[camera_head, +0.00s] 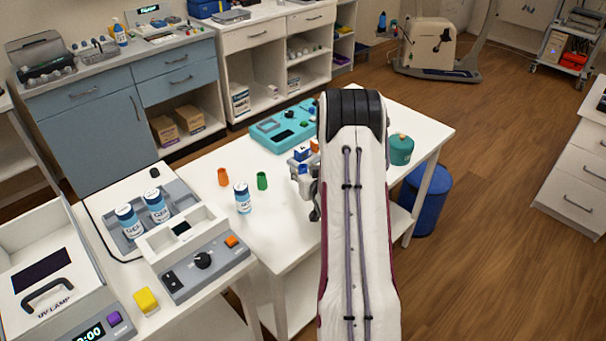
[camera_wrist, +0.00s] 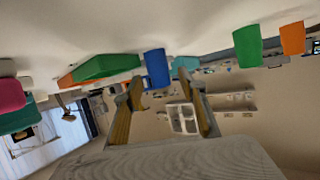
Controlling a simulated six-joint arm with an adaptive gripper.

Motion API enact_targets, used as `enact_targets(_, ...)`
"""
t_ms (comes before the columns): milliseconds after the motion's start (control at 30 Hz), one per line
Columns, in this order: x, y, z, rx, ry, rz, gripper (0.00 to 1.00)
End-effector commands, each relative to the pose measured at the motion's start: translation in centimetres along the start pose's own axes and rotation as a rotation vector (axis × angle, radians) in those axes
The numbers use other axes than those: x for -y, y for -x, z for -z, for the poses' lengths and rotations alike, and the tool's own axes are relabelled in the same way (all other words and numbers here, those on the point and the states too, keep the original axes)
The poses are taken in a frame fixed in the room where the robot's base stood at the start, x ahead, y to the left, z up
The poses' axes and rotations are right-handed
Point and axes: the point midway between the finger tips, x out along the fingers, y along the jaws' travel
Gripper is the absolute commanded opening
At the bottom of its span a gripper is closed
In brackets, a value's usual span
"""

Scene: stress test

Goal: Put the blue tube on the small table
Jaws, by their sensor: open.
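The blue tube (camera_wrist: 157,68) shows in the wrist view, which is turned nearly upside down. It stands on the white table top (camera_wrist: 150,22), in line with the gap between my fingertips. My gripper (camera_wrist: 162,80) is open, with one finger on each side of that gap; I cannot tell whether the tube is between the fingers or just beyond them. In the head view my arm hides much of the table (camera_head: 290,236) and most of my gripper. A small blue patch (camera_head: 302,153) shows beside the arm; I cannot tell if it is the tube.
An orange tube (camera_head: 223,177), a green tube (camera_head: 262,181) and a labelled bottle (camera_head: 243,198) stand left of my arm. A blue bin (camera_head: 428,199) stands on the floor.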

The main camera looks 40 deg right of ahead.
Motion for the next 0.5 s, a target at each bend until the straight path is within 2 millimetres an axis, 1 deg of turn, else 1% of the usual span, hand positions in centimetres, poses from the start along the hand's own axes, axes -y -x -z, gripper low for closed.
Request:
enact_targets(100, 0.0, -1.1, 0.0, 0.000, 0.001, 0.000, 0.41)
enact_targets(200, 0.0, -1.7, 0.0, 0.000, 0.001, 0.000, 0.41)
enact_targets(500, 0.0, -2.2, 0.0, 0.001, 0.000, 0.000, 0.41)
